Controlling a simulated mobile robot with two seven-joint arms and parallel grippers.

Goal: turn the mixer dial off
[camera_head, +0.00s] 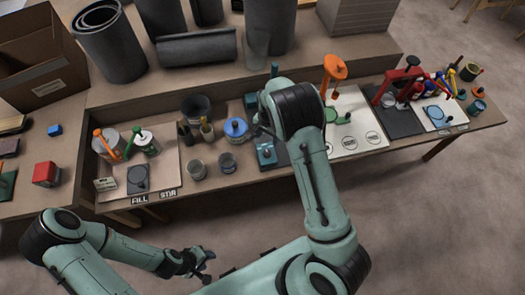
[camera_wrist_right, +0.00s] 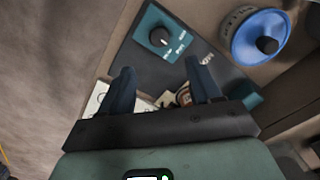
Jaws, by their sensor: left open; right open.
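The mixer's teal control box (camera_head: 267,154) stands near the table's front edge in the head view, left of my right arm. In the right wrist view its teal panel (camera_wrist_right: 143,47) carries a black round dial (camera_wrist_right: 160,37) with small white lettering around it; I cannot read the setting. My right gripper (camera_wrist_right: 161,80) is open and empty in the right wrist view, its fingertips pointing toward the panel, with the dial beyond and between them, apart. In the head view my right arm hides much of that hand. My left gripper (camera_head: 204,265) is open and empty, in front of the table.
A blue-lidded can (camera_head: 236,128) stands left of the control box; its blue top (camera_wrist_right: 258,38) shows at the right wrist view's upper right. Small grey cups (camera_head: 227,161) stand nearby. A board with paint cans (camera_head: 146,143) lies to the left, and a red clamp stand (camera_head: 403,80) stands right.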

